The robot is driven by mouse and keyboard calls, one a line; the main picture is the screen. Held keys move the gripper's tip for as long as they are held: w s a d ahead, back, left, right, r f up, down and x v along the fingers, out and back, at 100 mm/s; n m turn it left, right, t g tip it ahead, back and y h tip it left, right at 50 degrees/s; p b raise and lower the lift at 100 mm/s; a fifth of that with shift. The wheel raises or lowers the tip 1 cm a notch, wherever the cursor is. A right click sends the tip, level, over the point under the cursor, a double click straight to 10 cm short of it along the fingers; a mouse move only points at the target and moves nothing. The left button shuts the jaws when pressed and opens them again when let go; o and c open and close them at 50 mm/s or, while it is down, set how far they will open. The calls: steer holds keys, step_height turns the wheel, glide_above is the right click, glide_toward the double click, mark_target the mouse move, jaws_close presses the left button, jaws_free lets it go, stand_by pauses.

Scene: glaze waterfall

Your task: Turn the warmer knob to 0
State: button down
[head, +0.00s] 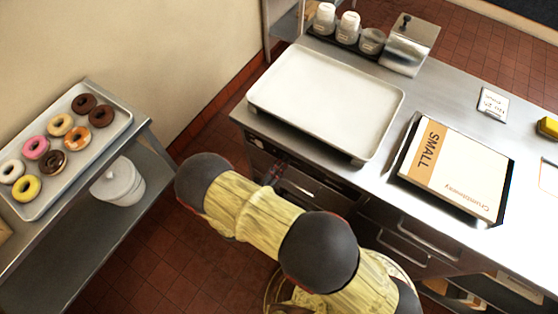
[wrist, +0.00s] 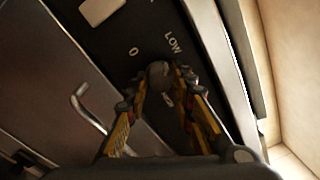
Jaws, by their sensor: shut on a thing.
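The warmer knob (wrist: 158,69) is a small dark rounded knob on a dark control panel (wrist: 150,25) in the wrist view. My gripper (wrist: 160,84) is shut on the knob, with a yellow and dark finger on each side. A white "0" mark shows up and left of the knob, and the word "LOW" shows above it to the right. Another small white mark sits just below the knob between the fingers. The knob's pointer is not clear. In the head view my arm reaches to the counter's front, and the knob cannot be made out there.
A bent metal handle (wrist: 85,107) is left of my gripper in the wrist view. In the head view the steel counter (head: 385,190) holds a white tray (head: 325,100) and a box marked "SMALL" (head: 460,165). A donut tray (head: 100,145) stands at the left.

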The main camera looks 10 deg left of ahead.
steer(key=n+p, duration=0.1)
steer(key=n, duration=0.3)
steer(key=shift+p, duration=0.3)
steer(key=n+p, duration=0.1)
steer(key=n, duration=0.3)
steer(key=shift+y, duration=0.4)
steer(key=n+p, duration=0.2)
steer(key=n, duration=0.5)
steer(key=shift+f+y, duration=0.1)
steer(key=shift+y, duration=0.3)
steer(key=c, duration=1.5)
jaws_free()
steer(key=shift+c, duration=0.2)
steer(key=shift+o, duration=0.2)
steer(key=shift+d, duration=0.1)
steer(key=shift+s, duration=0.15)
